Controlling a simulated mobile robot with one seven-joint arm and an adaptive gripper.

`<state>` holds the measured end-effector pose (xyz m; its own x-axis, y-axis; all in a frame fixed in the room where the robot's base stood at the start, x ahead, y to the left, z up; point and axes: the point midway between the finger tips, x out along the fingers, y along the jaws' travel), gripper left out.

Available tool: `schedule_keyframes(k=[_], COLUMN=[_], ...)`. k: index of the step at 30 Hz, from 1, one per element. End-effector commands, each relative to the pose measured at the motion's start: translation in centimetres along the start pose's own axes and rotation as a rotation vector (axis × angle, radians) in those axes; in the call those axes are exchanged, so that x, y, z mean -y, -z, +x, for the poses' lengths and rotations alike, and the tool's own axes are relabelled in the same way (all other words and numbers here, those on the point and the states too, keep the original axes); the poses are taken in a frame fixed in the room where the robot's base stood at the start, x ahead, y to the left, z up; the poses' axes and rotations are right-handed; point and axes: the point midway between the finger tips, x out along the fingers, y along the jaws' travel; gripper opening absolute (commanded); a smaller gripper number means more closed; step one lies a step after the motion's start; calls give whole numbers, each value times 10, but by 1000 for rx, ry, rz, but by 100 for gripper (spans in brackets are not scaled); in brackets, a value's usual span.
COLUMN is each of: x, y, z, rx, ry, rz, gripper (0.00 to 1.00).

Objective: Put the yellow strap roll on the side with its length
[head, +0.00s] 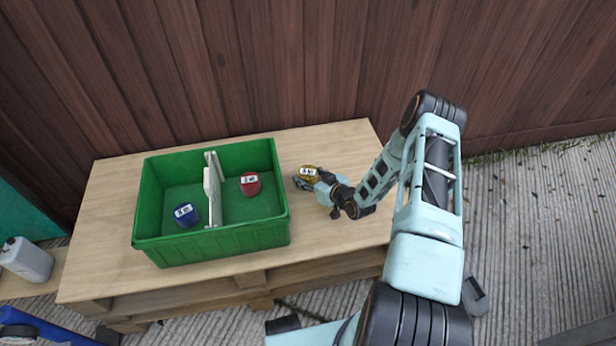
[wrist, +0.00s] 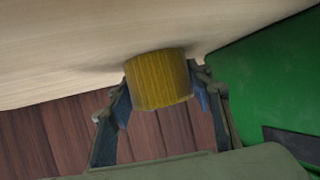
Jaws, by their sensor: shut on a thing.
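The yellow strap roll (head: 309,172) is on the wooden table, just right of the green crate, with a small white label on top. My gripper (head: 310,181) is shut on it, one finger on each side, as the wrist view also shows the roll (wrist: 158,82) between my gripper's fingers (wrist: 164,98). Whether the roll touches the table is unclear. The green crate (head: 212,246) is split by a white divider (head: 212,185). A blue roll (head: 186,215) lies in its left compartment and a red roll (head: 250,184) in its right one. The label writing is too small to read surely.
The table (head: 110,215) has bare wood left of the crate and a strip to its right. A brown plank wall (head: 270,60) stands close behind. A grey-white jug (head: 27,260) stands at the far left. The crate wall (wrist: 255,80) is close to my gripper.

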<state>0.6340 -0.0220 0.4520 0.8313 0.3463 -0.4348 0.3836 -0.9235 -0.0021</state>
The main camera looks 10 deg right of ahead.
Motion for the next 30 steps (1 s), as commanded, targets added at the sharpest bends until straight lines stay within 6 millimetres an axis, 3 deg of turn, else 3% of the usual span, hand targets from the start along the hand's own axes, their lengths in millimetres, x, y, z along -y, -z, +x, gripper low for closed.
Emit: schedule_keyframes(k=[8,9,13,25,30], x=[0,0,0,0,-1], y=[-2,-1,-1,4,4], z=[1,1,0,-2,-33], rx=[-2,-1,-1,-1,2], ry=[0,0,0,0,-1], rz=[-1,-1,-1,-1,0], gripper=[18,49,63,64,64])
